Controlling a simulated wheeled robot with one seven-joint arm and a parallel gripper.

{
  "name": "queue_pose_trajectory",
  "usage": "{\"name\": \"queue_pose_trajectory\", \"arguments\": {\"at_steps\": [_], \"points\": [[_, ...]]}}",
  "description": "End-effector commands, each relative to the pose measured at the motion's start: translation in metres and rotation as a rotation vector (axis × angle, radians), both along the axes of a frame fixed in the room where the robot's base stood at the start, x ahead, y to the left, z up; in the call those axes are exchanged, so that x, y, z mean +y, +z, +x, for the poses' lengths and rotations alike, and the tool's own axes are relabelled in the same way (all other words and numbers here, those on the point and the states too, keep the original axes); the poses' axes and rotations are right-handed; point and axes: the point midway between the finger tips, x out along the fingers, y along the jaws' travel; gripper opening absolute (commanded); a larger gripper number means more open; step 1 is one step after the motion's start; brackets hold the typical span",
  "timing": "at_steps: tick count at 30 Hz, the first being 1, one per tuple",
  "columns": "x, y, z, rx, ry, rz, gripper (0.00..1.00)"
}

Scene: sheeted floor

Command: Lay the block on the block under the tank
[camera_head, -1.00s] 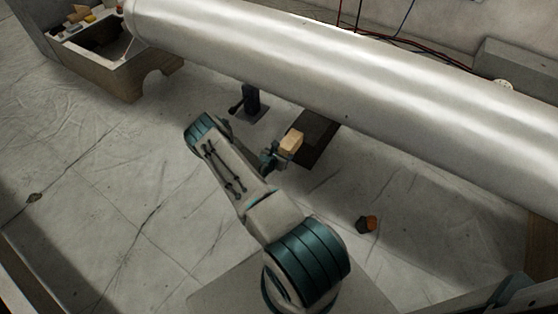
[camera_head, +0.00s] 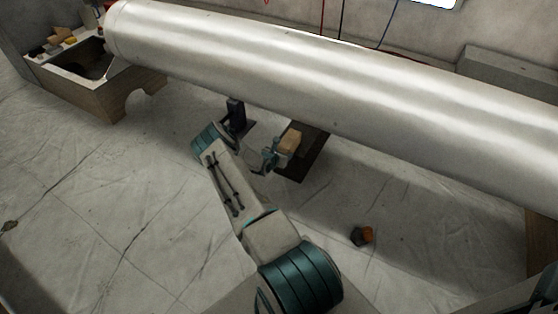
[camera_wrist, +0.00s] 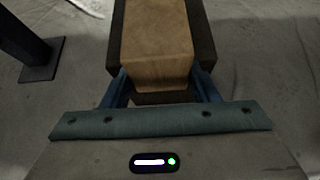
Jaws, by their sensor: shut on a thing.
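A light wooden block (camera_head: 290,142) is held in my gripper (camera_head: 272,157), which is shut on it. In the wrist view the same block (camera_wrist: 157,45) sits between the two blue fingers of my gripper (camera_wrist: 160,88). A dark block (camera_head: 299,166) lies on the floor partly under the big silver tank (camera_head: 330,75). In the wrist view the dark block (camera_wrist: 204,35) shows on both sides of the held block and below its near end. The held block is over the dark block and roughly in line with it; I cannot tell whether they touch.
A dark post on a base plate (camera_head: 235,115) stands left of the dark block, close to my arm. A small dark and orange object (camera_head: 361,236) lies on the floor at right. A wooden stand with an open top (camera_head: 85,92) is at upper left.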

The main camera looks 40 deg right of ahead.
Motion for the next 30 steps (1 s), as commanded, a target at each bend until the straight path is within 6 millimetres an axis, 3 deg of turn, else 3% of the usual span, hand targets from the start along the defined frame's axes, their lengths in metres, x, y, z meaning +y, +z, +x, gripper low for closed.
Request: {"name": "queue_pose_trajectory", "arguments": {"at_steps": [15, 29, 30], "points": [[-0.042, -0.002, 0.018, -0.003, -0.002, -0.001, 0.31], [-0.048, 0.000, 0.020, -0.002, -0.001, -0.002, 0.31], [-0.048, 0.000, 0.020, -0.002, -0.001, -0.002, 0.65]]}}
